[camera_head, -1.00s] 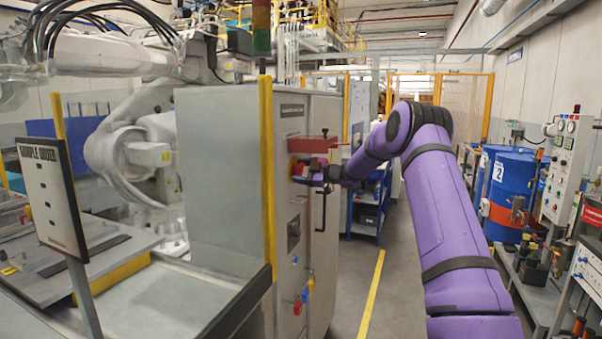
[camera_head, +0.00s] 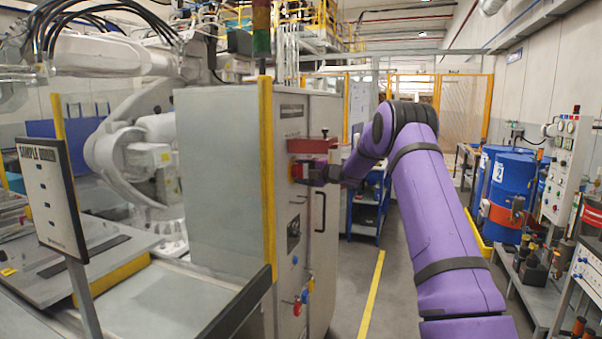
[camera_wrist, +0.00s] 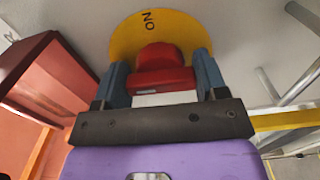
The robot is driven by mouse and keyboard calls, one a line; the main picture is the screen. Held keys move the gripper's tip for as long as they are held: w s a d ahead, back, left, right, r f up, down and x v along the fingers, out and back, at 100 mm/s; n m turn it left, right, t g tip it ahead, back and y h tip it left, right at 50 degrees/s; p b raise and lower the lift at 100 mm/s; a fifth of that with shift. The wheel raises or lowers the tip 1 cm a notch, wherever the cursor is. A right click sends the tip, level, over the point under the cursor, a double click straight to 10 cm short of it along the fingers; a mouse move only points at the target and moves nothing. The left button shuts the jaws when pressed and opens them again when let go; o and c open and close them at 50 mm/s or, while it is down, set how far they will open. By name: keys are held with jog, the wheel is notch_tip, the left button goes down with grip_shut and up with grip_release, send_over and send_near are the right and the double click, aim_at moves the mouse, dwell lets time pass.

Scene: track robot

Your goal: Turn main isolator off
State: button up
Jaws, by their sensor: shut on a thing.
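The main isolator is a red knob (camera_wrist: 162,65) on a round yellow plate (camera_wrist: 125,45), mounted on a grey cabinet (camera_head: 318,225). In the head view my gripper (camera_head: 306,172) reaches the cabinet front from the right, and mostly hides the isolator. Any other marking on the plate is hidden.
A red box (camera_head: 312,145) sticks out of the cabinet just above the isolator; it is left in the wrist view (camera_wrist: 40,80). A black door handle (camera_head: 319,212) and padlocks (camera_head: 303,295) are lower. Blue drums (camera_head: 512,190) stand right, beyond open floor.

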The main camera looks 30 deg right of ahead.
jog(key=shift+f, duration=0.1)
dwell(0.5)
jog(key=o, duration=0.6)
jog(key=shift+s, duration=0.1)
jog(key=v, duration=1)
jog(key=shift+s+d, duration=0.25)
jog(key=shift+d, duration=0.05)
